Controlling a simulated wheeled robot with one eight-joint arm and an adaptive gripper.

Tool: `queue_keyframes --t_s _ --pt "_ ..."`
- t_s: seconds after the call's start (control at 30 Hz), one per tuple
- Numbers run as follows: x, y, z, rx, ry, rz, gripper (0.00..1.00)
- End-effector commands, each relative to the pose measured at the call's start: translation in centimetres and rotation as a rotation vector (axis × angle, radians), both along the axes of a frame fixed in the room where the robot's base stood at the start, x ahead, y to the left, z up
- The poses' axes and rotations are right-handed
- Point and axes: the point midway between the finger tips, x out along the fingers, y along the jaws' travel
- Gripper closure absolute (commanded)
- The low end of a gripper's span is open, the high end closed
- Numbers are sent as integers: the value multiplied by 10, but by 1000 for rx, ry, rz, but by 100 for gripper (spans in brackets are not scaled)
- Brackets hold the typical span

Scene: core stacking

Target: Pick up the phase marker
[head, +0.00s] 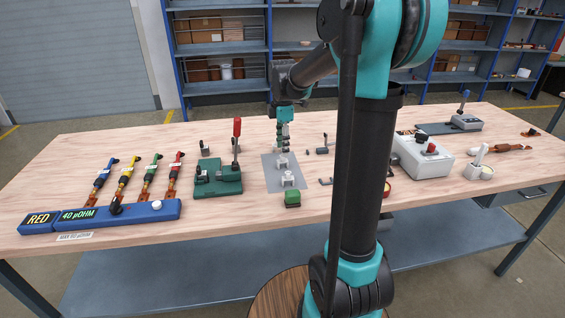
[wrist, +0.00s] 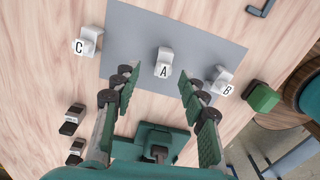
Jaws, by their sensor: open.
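In the head view my gripper (head: 283,143) hangs above the mat's far part.
A green fixture (head: 217,179) stands left of the mat, with a red-topped lever. A green block (head: 292,199) sits in front of the mat. A blue meter unit (head: 150,212) with coloured probes lies at the left. A white box (head: 422,158) stands at the right.

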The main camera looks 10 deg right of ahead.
Motion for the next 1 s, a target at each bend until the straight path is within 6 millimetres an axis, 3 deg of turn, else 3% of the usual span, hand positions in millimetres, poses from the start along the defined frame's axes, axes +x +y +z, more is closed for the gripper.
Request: queue_keyframes --t_s 0.17,0.5,0.77,1.0 --pt "-1 0 -11 0 0 0 57" --pt "-5 2 -53 0 0 0 57" --pt "-5 2 -55 0 0 0 57" --pt "-6 2 -55 0 0 0 84"
